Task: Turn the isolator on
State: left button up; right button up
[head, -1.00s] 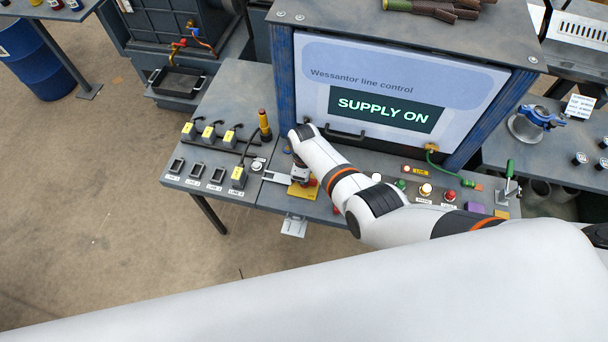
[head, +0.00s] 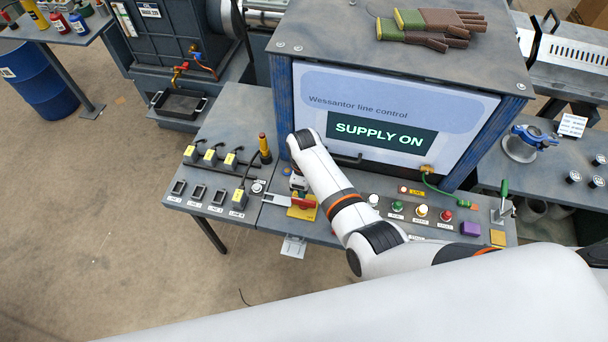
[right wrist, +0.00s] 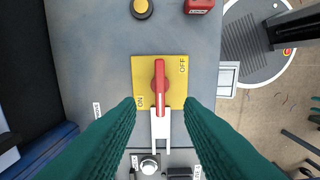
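The isolator is a yellow plate (right wrist: 173,92) marked ON and OFF with a red handle (right wrist: 159,80). In the right wrist view the handle lies straight up and down the picture, with its white-striped end low, to the right of the ON mark. In the head view the isolator (head: 303,213) sits on the bench, its red handle partly showing beside my right gripper (head: 298,183). In the right wrist view my right gripper (right wrist: 160,112) has its green ribbed fingers wide apart, with nothing held between them. My left gripper is not in view.
The screen (head: 382,130) behind reads SUPPLY ON. A pale slotted bracket (right wrist: 160,125) lies beside the isolator plate. A red box (right wrist: 199,5) and a round yellow-topped knob (right wrist: 142,8) are nearby. Several black-and-yellow plugs (head: 210,156) stand at the left of the bench.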

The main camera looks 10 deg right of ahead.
jog(key=shift+r, duration=2.15)
jog(key=s+d+r+n+t, duration=0.1)
jog(key=s+d+n, duration=0.3)
jog(key=s+n, duration=0.25)
jog(key=s+d+n+t, duration=0.1)
jog(key=s+d+n, duration=0.3)
jog(key=s+n, duration=0.3)
jog(key=s+d+r+n+t, duration=0.2)
jog(key=s+r+n, duration=0.8)
jog(key=s+n, duration=0.25)
notch_tip(320, 180, down, 32)
jog(key=s+g+b, duration=0.2)
jog(key=s+b, duration=0.1)
jog(key=b, duration=0.2)
jog(key=s+d+f+g+b, duration=0.1)
jog(key=s+d+f+b, duration=0.1)
jog(key=s+f, duration=1.3)
notch_tip(320, 180, down, 3)
jog(key=shift+s+d+r+b, duration=0.1)
jog(key=shift+s+d+b, duration=0.2)
jog(key=shift+b, duration=0.2)
